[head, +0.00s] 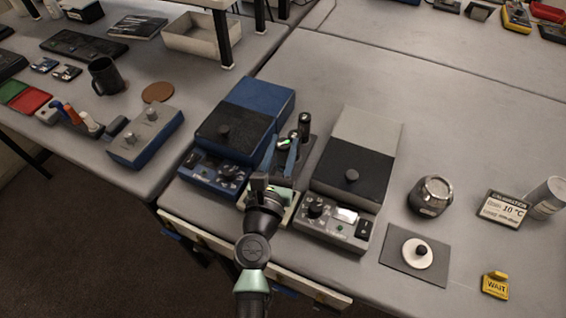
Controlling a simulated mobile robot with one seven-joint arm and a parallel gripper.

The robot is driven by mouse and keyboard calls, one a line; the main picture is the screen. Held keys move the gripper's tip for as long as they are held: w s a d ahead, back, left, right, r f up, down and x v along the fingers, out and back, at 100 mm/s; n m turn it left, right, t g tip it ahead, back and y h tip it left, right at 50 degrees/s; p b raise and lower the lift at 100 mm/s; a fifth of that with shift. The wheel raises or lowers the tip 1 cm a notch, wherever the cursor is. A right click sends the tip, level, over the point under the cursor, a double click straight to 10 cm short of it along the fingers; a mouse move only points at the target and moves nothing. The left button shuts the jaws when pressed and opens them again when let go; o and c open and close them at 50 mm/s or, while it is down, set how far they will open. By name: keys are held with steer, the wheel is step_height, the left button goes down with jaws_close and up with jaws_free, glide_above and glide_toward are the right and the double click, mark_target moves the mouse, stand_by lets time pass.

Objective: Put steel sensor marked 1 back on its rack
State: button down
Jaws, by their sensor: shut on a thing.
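My gripper (284,148) is between the blue instrument and the grey instrument, with its two blue fingers pointing away from me. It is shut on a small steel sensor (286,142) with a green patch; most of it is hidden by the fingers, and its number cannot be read. A dark grey rack (307,150) stands right there, partly hidden behind the gripper. Another dark upright cylinder (304,122) stands at the rack's far end. The held sensor is at or just above the rack; whether it touches cannot be told.
The blue instrument (250,105) is close on the left and the grey instrument (362,140) close on the right. A steel vessel (430,196), a grey mat (396,270) with a white disc, a calibration sign (503,210) and a yellow WAIT sign (495,284) are further right.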

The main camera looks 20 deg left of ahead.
mark_target(281, 164)
steer(key=shift+f+b, duration=1.4)
steer(key=shift+f, duration=0.4)
steer(key=shift+f, duration=0.25)
steer(key=c, duration=0.5)
jaws_free()
steer(key=shift+r, duration=0.15)
steer(key=shift+r, duration=0.25)
steer(key=s, duration=0.3)
steer(key=s+d+b, duration=0.1)
steer(key=s, duration=0.3)
steer(key=s+b, duration=0.1)
steer(key=s, duration=0.2)
steer(key=shift+s+d+f, duration=0.3)
steer(key=shift+s+d, duration=0.05)
steer(key=shift+d, duration=0.05)
steer(key=shift+s+d+r, duration=0.1)
steer(key=shift+s+r, duration=0.05)
steer(key=shift+s, duration=0.45)
